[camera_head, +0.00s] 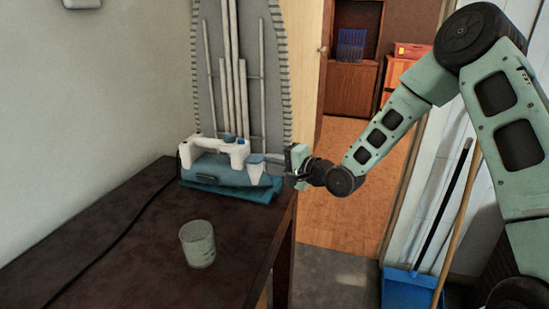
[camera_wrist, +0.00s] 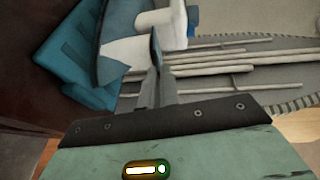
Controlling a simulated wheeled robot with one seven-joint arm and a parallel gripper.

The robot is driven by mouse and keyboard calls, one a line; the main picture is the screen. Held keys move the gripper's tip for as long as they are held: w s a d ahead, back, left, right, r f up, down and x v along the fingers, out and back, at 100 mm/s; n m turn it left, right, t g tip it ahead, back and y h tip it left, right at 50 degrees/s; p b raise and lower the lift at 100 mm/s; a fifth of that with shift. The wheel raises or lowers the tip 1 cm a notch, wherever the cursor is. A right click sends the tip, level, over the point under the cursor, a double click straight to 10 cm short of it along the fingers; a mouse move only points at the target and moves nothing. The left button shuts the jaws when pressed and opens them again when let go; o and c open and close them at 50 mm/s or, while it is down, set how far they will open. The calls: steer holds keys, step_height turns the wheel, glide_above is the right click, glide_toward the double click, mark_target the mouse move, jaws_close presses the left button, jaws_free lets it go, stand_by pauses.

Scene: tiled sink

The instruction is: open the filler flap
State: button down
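A teal and white steam iron (camera_head: 225,165) lies on a teal base (camera_head: 232,190) at the far end of the dark table. It also shows in the wrist view, with its white part (camera_wrist: 128,52) and teal base (camera_wrist: 75,55). A small blue-grey piece (camera_head: 256,158) on the iron's right end may be the filler flap; I cannot tell for sure. My gripper (camera_head: 286,166) is at the iron's right end. In the wrist view my gripper's fingers (camera_wrist: 155,60) are close together beside the blue-grey nose of the iron. I see nothing between them, and contact is unclear.
A cloudy glass (camera_head: 197,244) stands on the dark table (camera_head: 130,260) in front of the iron. A dark cord runs along the table's left. An ironing board (camera_head: 275,75) leans upright behind. A blue dustpan (camera_head: 408,287) and poles stand at right.

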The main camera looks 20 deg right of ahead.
mark_target(251, 159)
steer(key=r+g+h+p, duration=0.1)
steer(key=p, duration=0.3)
steer(key=a+r+n+g+h+p, duration=0.1)
steer(key=r+g+p, duration=0.1)
steer(key=p, duration=0.2)
steer(key=w+r+g+h+p, duration=0.1)
steer(key=r+h+p, duration=0.1)
steer(key=p, duration=0.1)
steer(key=shift+w+a+r+n+g+p, duration=0.1)
steer(key=shift+a+r+n+g+p, duration=0.1)
steer(key=shift+a+n+g+p, duration=0.15)
steer(key=h+p, duration=0.1)
steer(key=p, duration=0.1)
steer(key=w+a+r+g+h+p, duration=0.1)
steer(key=a+n+g+h+p, duration=0.1)
steer(key=p, duration=0.1)
steer(key=shift+w+a+r+g+p, duration=0.2)
steer(key=shift+w+r+g+p, duration=0.1)
steer(key=shift+r, duration=0.1)
steer(key=shift+w+a+r+g+h+p, duration=0.15)
steer(key=shift+a+g+h+p, duration=0.1)
steer(key=shift+h+p, duration=0.3)
steer(key=shift+w+a+g+h+p, duration=0.1)
steer(key=shift+w+g+h+p, duration=0.2)
steer(key=shift+p, duration=0.4)
steer(key=shift+w+a+n+g+h+p, duration=0.1)
steer(key=shift+a+n+g+h+p, duration=0.2)
steer(key=shift+h+p, duration=0.45)
steer(key=shift+p, duration=0.3)
